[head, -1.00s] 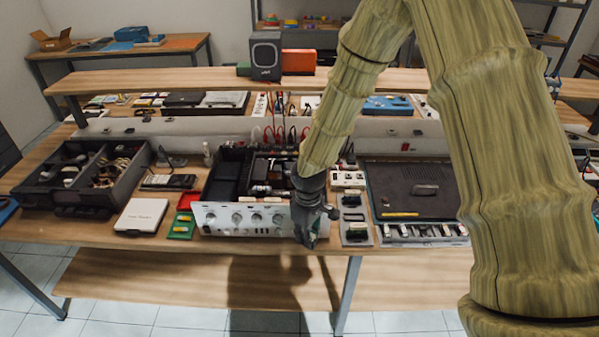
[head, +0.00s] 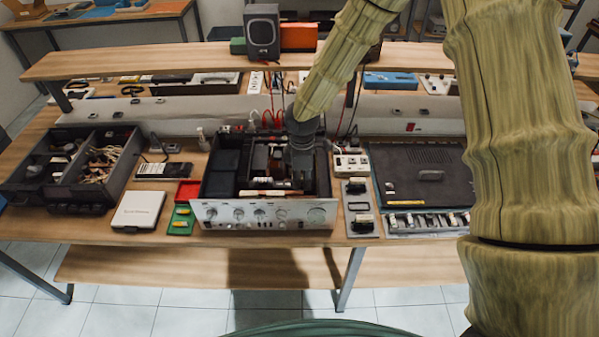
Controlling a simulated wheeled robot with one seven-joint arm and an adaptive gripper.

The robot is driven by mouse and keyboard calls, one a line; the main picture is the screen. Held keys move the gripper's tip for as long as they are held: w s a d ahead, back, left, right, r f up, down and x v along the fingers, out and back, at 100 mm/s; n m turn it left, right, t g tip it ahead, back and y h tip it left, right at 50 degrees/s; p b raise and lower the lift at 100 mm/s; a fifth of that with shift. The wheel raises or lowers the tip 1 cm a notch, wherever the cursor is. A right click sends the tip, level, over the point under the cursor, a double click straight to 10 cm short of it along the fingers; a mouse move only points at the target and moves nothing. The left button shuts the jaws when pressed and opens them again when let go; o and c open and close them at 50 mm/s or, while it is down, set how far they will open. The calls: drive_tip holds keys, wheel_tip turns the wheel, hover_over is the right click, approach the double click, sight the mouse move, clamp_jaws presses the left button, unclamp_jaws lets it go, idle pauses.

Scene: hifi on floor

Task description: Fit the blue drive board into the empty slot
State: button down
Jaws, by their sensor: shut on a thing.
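The opened hi-fi amplifier (head: 264,214), with a silver front panel and knobs, sits near the table's front edge. Its top is off and dark modules and parts show inside. My gripper (head: 302,181) points down inside the right half of the chassis, behind the front panel. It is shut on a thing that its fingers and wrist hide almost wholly. I take this for the blue drive board, as no such board shows elsewhere. The empty slot cannot be made out; my gripper covers that area. Whether the held thing touches the chassis cannot be told.
A divided dark parts box (head: 68,170) stands at left, beside a white box (head: 138,210) and red and green trays (head: 181,220). Right of the amplifier are a grey strip with parts (head: 360,212) and a dark mat (head: 425,172). A shelf (head: 200,62) crosses behind.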

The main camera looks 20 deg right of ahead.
drive_tip(key=shift+w+f, duration=0.15)
drive_tip(key=shift+f, duration=0.05)
drive_tip(key=shift+s+d+f+b, duration=0.1)
drive_tip(key=shift+s+f+b, duration=0.25)
drive_tip(key=shift+b, duration=0.15)
drive_tip(key=shift+w+f+b, duration=0.2)
drive_tip(key=shift+f+b, duration=0.5)
drive_tip(key=shift+f, duration=0.4)
drive_tip(key=shift+f+b, duration=1)
drive_tip(key=shift+f, duration=0.3)
drive_tip(key=shift+s+p, duration=0.1)
drive_tip(key=shift+p, duration=0.3)
drive_tip(key=shift+f+b, duration=0.35)
drive_tip(key=shift+f, duration=0.4)
idle(0.7)
drive_tip(key=c, duration=1.4)
unclamp_jaws()
